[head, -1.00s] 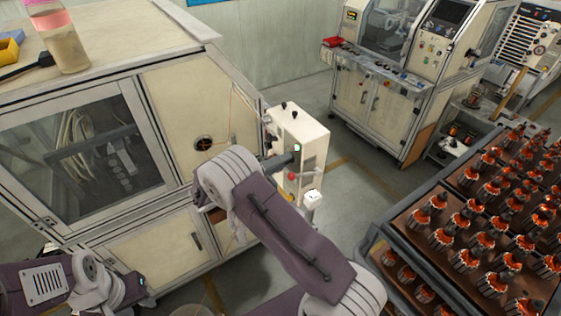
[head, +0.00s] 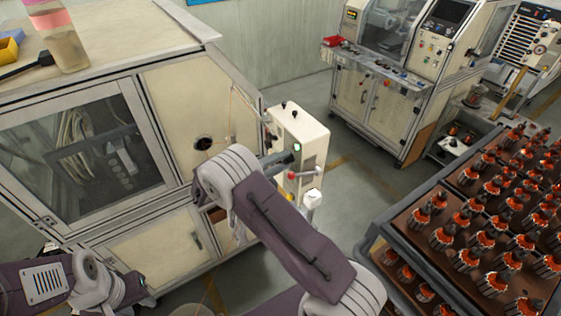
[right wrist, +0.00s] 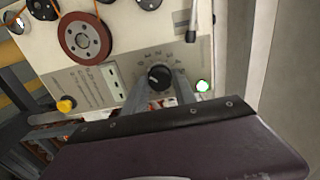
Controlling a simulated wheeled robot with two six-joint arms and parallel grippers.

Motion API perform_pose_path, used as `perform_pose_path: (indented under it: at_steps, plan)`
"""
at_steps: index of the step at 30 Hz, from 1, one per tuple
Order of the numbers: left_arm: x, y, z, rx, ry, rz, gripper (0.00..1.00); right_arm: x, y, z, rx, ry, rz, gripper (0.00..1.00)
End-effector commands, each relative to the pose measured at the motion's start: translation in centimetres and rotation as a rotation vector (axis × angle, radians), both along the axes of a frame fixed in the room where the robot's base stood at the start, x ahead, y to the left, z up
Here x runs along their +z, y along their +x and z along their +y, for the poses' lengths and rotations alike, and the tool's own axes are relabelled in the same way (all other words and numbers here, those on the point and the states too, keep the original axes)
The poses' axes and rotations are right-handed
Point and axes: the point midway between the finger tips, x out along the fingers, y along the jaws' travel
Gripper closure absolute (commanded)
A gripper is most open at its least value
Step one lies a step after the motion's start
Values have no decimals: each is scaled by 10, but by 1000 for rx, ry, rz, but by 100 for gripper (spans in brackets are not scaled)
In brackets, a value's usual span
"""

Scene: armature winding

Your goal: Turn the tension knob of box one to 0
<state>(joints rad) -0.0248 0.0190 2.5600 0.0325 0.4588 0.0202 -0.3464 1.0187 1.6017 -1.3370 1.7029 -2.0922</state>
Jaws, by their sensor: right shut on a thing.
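A cream tension box (head: 310,141) stands beside the large cream machine, with black knobs on top. My right arm reaches across to its front, and the dark wrist end meets the box near a green light. My right gripper (right wrist: 160,82) is shut on this knob, one finger on each side. My left arm is at the lower left of the head view; its fingers do not show.
A red-brown pulley wheel (right wrist: 85,38), a yellow knob (right wrist: 66,105) and a lit green button (right wrist: 203,86) are on the same panel. The large machine (head: 175,100) stands at the left. A rack of copper armatures (head: 378,240) stands at the right, with open floor between.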

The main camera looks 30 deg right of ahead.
Motion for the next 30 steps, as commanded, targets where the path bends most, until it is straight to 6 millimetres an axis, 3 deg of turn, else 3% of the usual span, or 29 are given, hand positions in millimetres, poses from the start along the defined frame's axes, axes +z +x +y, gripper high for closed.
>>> perform_pose_path:
  at_steps: [6, 7, 9, 19, 30]
  plan:
    - [-1, 0, 0, 0, 0, 0, 64, -3, -2, -1, -4, 5, 5, 100]
    - [-1, 0, 0, 0, 0, 0, 64, -3, -2, -1, -4, 5, 5, 59]
    - [0, 0, 0, 0, 0, 0, 64, -3, -1, 0, -3, 4, 4, 45]
    - [-4, 0, 0, 0, 0, 0, 64, -3, 0, 4, 0, 1, -1, 45]
    - [-42, 0, 0, 0, 0, 0, 64, -6, -6, 77, 1, 2, -2, 45]
